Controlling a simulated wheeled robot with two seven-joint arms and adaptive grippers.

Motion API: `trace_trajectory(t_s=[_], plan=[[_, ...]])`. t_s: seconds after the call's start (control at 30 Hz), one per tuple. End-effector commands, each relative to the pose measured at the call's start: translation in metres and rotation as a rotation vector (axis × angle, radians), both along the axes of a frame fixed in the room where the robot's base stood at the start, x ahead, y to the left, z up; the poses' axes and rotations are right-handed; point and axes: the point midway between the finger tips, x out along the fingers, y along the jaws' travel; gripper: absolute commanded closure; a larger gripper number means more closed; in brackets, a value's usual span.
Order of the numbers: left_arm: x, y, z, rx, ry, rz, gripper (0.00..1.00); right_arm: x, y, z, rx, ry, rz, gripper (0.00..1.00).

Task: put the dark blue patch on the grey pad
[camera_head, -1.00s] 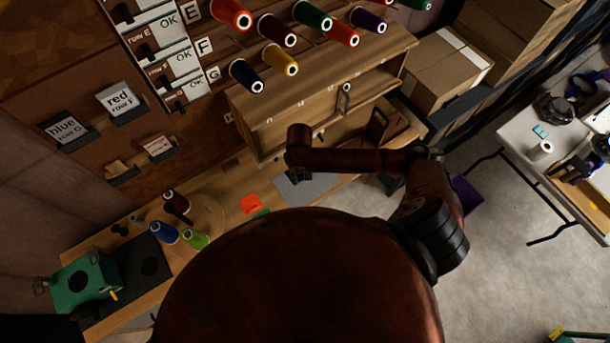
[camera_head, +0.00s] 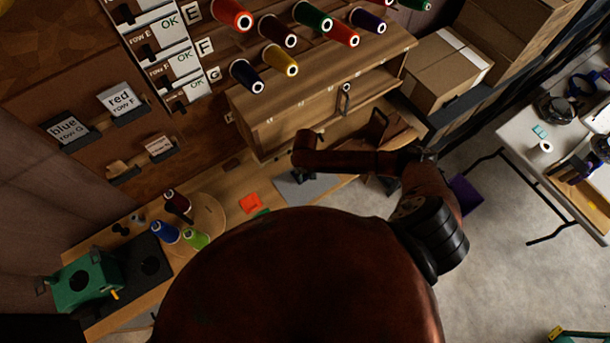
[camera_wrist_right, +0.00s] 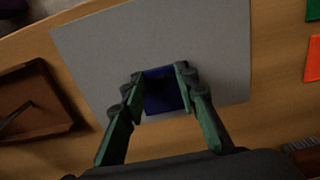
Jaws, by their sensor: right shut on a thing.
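The dark blue patch (camera_wrist_right: 163,96) is between the fingers of my right gripper (camera_wrist_right: 160,77) in the right wrist view. The fingers are shut on its sides. Behind it lies the grey pad (camera_wrist_right: 215,45), a flat light rectangle on the wooden bench. I cannot tell whether the patch touches the pad or is just above it. In the head view the grey pad (camera_head: 322,186) shows partly behind my right arm, and my right gripper (camera_head: 298,177) is small and dark over its left part. My left gripper is not in view.
An orange-red patch (camera_head: 250,202) lies left of the pad, with a green patch (camera_wrist_right: 314,10) beside it. A brown tray (camera_wrist_right: 35,100) sits on the pad's other side. Thread spools (camera_head: 165,233) and a green machine (camera_head: 85,283) stand further left. A wooden cabinet (camera_head: 300,110) rises behind.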

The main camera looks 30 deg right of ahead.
Motion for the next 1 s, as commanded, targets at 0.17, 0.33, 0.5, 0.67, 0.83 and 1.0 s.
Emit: trace_trajectory(t_s=[0.17, 0.33, 0.5, 0.67, 0.83, 1.0], plan=[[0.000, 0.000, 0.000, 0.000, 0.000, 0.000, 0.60, 0.000, 0.000, -0.002, 0.000, 0.000, -0.001, 0.66], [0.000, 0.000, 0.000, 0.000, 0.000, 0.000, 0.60, 0.000, 0.000, -0.002, 0.000, 0.000, -0.001, 0.54], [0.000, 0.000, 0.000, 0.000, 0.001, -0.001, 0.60, 0.000, 0.000, -0.002, 0.000, 0.000, -0.001, 0.54], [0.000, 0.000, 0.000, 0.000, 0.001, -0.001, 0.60, 0.000, 0.000, 0.002, 0.000, -0.001, 0.000, 0.54], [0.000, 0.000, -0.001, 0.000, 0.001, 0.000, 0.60, 0.000, 0.000, 0.024, 0.001, -0.002, 0.000, 0.54], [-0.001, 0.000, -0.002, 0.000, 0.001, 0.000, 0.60, 0.001, 0.000, 0.060, 0.001, -0.003, 0.000, 0.54]])
